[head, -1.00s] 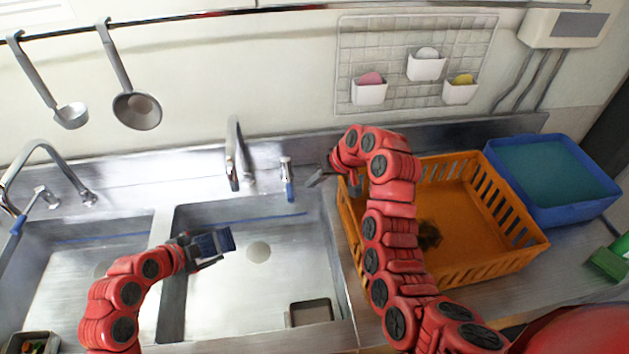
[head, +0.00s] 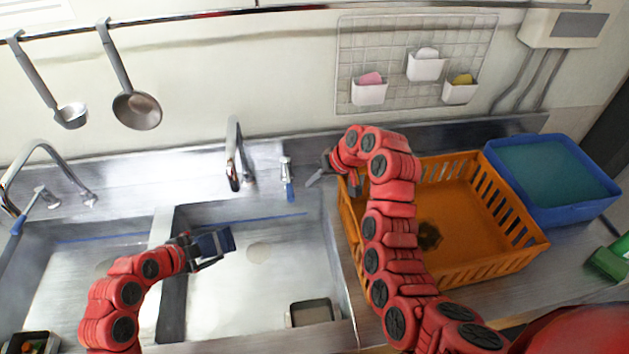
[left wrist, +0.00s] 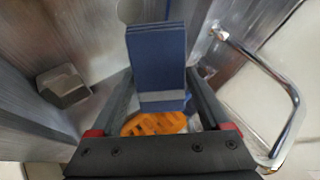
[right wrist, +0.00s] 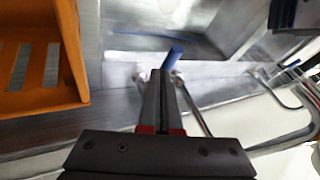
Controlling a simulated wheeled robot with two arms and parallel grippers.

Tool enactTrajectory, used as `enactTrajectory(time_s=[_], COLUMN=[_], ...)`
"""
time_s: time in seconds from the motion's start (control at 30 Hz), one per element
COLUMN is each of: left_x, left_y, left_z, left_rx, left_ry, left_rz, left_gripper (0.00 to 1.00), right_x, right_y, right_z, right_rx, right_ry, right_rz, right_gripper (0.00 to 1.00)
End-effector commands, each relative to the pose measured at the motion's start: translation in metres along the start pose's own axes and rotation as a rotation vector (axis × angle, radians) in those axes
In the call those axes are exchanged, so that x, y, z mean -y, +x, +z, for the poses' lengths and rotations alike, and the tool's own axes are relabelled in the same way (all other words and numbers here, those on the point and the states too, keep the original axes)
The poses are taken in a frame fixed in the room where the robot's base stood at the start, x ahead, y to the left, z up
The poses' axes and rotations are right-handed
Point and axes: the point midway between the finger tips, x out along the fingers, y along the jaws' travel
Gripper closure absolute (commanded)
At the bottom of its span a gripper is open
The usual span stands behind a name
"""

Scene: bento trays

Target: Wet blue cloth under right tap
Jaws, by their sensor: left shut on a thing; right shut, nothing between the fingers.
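The folded dark blue cloth (head: 216,242) is over the right sink basin. My left gripper (head: 200,252) is shut on it; the cloth (left wrist: 157,62) sticks out beyond the fingers in the left wrist view. The right tap (head: 234,160) stands behind the basin, up and to the right of the cloth in the head view. Its blue-tipped lever (head: 287,180) is right of the spout. My right gripper (head: 316,179) is shut and empty, just right of the lever. In the right wrist view the blue lever tip (right wrist: 175,55) is close beyond the fingertips; contact cannot be told.
An orange crate (head: 497,262) stands right of the sink under my right arm, with a blue tub (head: 575,211) beyond. The left tap (head: 45,150) stands behind the left basin. A small caddy (head: 311,313) sits at the right basin's front right. Ladles hang from the rail.

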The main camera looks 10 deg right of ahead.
Motion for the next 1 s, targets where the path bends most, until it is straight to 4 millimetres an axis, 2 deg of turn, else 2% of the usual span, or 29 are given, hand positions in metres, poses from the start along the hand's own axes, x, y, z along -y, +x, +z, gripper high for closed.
enactTrajectory(time_s=[0.17,0.7,1.0], left_x=[0.0,-0.002,-0.003], left_y=[-0.006,-0.061,-0.064], left_z=[0.001,0.003,0.002], left_rx=[0.0,0.001,0.0], left_ry=[-0.001,-0.002,0.0], left_rz=[0.0,-0.001,0.001], left_gripper=[0.74,0.74,0.74], right_x=[0.0,0.003,0.003], right_y=[-0.001,-0.006,-0.006], right_z=[0.0,-0.003,-0.003], right_rx=[0.0,0.0,0.0], right_ry=[0.0,0.0,0.0], right_rz=[0.0,0.0,0.0], right_gripper=[1.0,1.0,1.0])
